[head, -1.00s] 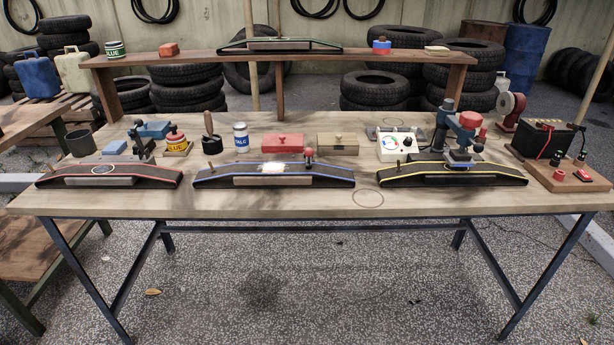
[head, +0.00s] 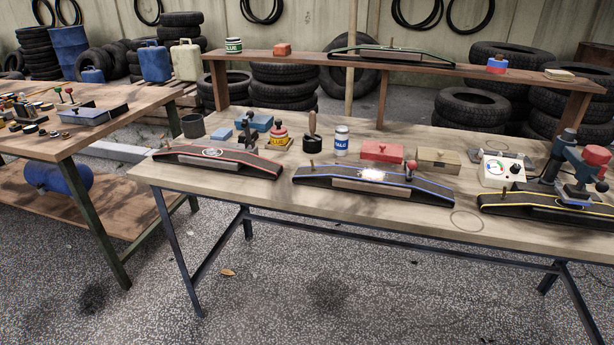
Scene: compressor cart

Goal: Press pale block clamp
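A clamp (head: 567,160) with a dark post and red top stands at the right of the bench, over a black strip with a yellow line (head: 500,203). A smaller dark upright (head: 244,130) stands behind the black strip with a red line (head: 180,154). A pale blue block (head: 221,134) lies beside it. A black strip with a blue line (head: 320,182) lies mid-bench over a pale wooden block, with a bright patch on top. I cannot tell which of these is the pale block clamp. Neither gripper is in view.
The bench (head: 240,190) also holds a red box (head: 382,151), a tan box (head: 438,160), a white gauge box (head: 500,168) and small cans. A raised shelf (head: 420,70) runs behind. A left table (head: 80,140) holds tools and a tray. The floor in front is clear.

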